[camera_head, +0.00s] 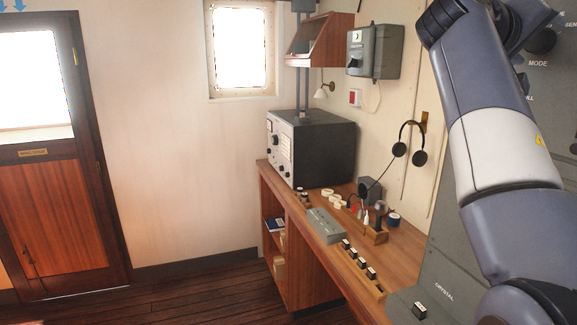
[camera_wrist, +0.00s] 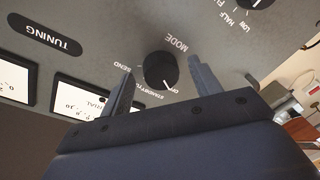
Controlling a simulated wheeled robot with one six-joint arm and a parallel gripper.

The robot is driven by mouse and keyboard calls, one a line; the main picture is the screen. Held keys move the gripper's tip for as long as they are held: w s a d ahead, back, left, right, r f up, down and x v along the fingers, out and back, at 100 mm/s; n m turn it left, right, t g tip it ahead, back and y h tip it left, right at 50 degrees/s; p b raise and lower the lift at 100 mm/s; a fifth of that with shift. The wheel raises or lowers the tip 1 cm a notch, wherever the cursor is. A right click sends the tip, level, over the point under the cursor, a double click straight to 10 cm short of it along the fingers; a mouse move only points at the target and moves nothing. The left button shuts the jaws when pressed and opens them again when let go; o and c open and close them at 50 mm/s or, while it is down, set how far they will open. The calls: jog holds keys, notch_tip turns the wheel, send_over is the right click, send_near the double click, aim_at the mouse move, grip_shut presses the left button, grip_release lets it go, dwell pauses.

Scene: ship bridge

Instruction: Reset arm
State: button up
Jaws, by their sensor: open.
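My arm (camera_head: 497,150) fills the right side of the head view, raised in front of a grey equipment cabinet. Nothing is held between the fingers. Whether the fingers touch the knob or the panel I cannot tell.
A wooden desk (camera_head: 335,238) runs along the right wall, with a grey radio set (camera_head: 318,146), a grey box (camera_head: 326,226) and small tools on it. A headset (camera_head: 408,143) hangs on the wall. The wooden floor (camera_head: 190,295) at left, before the door (camera_head: 65,215), is clear.

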jog(key=shift+f+m+b, duration=0.35)
jog(key=shift+m+b, duration=0.45)
jog(key=shift+m, duration=0.1)
jog(key=b+v, duration=0.2)
jog(key=v, duration=0.9)
jog(key=shift+r, duration=0.25)
jog(key=shift+d, duration=0.15)
